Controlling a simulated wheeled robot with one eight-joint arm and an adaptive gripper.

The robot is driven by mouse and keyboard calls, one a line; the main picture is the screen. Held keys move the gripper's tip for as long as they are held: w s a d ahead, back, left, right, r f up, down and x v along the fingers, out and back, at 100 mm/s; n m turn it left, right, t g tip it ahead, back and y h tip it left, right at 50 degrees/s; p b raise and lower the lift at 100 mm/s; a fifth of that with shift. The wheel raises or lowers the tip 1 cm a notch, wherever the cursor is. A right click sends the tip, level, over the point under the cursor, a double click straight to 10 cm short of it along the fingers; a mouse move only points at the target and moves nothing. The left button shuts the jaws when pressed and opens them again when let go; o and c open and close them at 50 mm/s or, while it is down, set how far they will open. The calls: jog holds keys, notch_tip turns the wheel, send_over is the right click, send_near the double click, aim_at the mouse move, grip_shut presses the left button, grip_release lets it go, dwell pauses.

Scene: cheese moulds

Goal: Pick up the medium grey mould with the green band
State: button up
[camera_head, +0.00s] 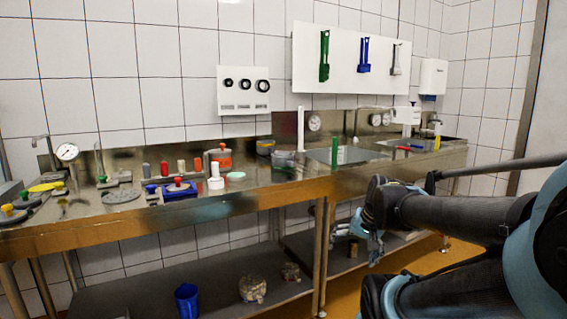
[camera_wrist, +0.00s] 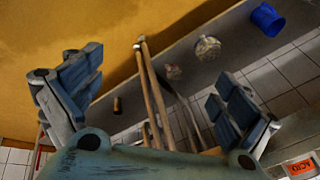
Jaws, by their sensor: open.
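I cannot make out a grey mould with a green band for certain in either view. Several small grey and red pieces stand on the steel counter (camera_head: 290,195) in the head view, among them a grey upright piece (camera_head: 146,170) and a flat grey round piece (camera_head: 121,196); they are too small to show a band. My gripper (camera_head: 358,230) hangs in front of the counter, below its top and apart from these pieces.
The lower shelf (camera_head: 205,275) holds a blue bucket (camera_head: 187,300) and two mottled lumps, one larger (camera_head: 252,288) and one smaller (camera_head: 291,271). A blue tray (camera_head: 180,189), a white cylinder (camera_head: 215,183) and a green upright piece (camera_head: 335,151) stand on the counter. Orange floor (camera_wrist: 60,30) lies clear.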

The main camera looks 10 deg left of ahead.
jog(key=w+a+r+m+t+y, duration=0.25)
jog(key=w+a+r+m, duration=0.2)
jog(key=w+a, duration=0.35)
jog(key=m+t+y, duration=0.5)
jog(key=m+t, duration=0.4)
jog(key=m, duration=1.3)
send_near(286, 160)
jog(key=shift+g, duration=0.25)
jog(key=x, duration=0.8)
jog(key=d+x, duration=0.1)
jog(key=x, duration=0.3)
jog(key=shift+w+d+f, duration=0.1)
jog(key=shift+w+f, duration=0.05)
jog(key=shift+w, duration=0.15)
jog(key=c, duration=1.5)
jog(key=shift+r, duration=5.05)
